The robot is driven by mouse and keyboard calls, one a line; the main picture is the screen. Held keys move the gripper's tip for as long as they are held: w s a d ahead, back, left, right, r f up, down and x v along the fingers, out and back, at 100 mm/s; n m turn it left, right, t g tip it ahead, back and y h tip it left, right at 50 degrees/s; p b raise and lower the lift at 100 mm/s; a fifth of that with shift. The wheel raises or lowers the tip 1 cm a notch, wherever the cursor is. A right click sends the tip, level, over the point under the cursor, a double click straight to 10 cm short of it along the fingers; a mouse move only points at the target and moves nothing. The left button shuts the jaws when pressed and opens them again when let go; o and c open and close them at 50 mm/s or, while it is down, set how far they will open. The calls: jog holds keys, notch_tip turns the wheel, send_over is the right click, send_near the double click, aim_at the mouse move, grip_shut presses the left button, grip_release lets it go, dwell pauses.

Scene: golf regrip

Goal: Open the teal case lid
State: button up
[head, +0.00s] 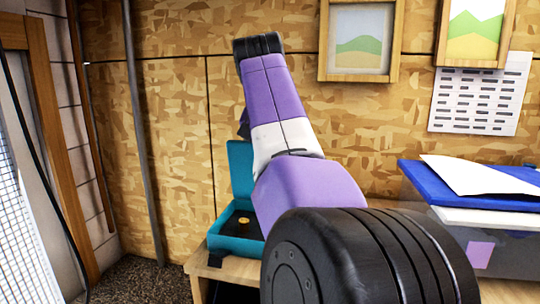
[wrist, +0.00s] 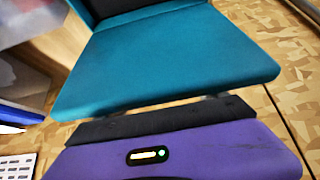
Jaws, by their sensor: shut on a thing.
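The teal case (head: 232,244) sits on the wooden bench at the lower middle of the head view, partly hidden by my arm. Its lid (head: 240,165) stands roughly upright at the back, open, and the dark inside of the base shows. A small gold round thing (head: 244,220) lies inside. In the wrist view the lid (wrist: 170,60) fills the upper middle as a broad teal panel. My gripper (wrist: 165,108) is at the lid's near edge and shut on it. The fingertips are mostly hidden there, and my arm hides the gripper in the head view.
The wooden bench (head: 200,270) runs right under the case. A chipboard wall (head: 180,110) with frames is close behind. A grey pipe (head: 140,130) stands left.

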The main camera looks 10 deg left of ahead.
jog(key=shift+d+f, duration=0.3)
jog(key=shift+f, duration=0.25)
jog(key=o, duration=1.8)
jog(key=shift+r, duration=0.15)
jog(key=shift+a+r, duration=0.15)
jog(key=shift+r, duration=0.05)
jog(key=shift+r, duration=0.1)
jog(key=shift+s+r, duration=0.25)
jog(key=shift+r, duration=0.05)
jog(key=b+v, duration=0.2)
jog(key=v, duration=0.5)
jog(key=shift+f, duration=0.1)
